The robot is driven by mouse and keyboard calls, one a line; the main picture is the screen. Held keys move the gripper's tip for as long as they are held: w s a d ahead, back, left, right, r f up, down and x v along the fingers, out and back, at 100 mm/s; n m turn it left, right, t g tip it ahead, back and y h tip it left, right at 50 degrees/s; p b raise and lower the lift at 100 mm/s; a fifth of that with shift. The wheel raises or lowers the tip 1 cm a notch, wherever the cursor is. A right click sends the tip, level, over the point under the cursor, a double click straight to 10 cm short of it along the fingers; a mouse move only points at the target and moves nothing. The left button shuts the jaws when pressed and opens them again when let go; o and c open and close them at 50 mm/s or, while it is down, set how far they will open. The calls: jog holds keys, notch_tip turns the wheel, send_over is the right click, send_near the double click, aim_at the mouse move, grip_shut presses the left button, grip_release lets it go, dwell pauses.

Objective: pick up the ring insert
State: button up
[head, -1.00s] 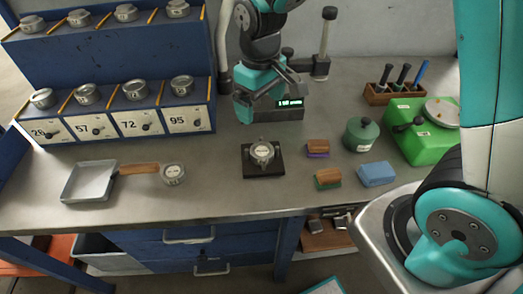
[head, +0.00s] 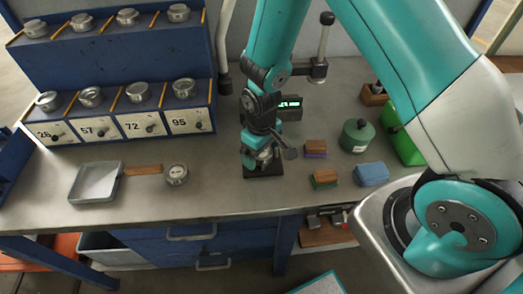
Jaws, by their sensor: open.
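A round metal piece, which looks like the ring insert (head: 265,156), sits on a small black base (head: 264,172) in the middle of the bench. My gripper (head: 260,160) is open and points down right over it, with the fingers low around or beside the piece. The arm and fingers hide most of the piece, so I cannot tell whether they touch it. A similar round metal piece (head: 176,174) with a pale label lies on the bench to the left, by the wooden handle of a square pan (head: 96,183).
A blue rack (head: 125,117) with several metal pieces and numbered fronts stands at the back left. Right of my gripper are two small brushes or blocks (head: 316,149) (head: 324,179), a blue block (head: 371,174), a green pot (head: 358,137) and a green box (head: 408,150). A display (head: 290,104) stands behind.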

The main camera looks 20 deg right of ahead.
jog(key=shift+f, duration=0.3)
jog(key=c, duration=1.4)
jog(key=shift+r, duration=0.1)
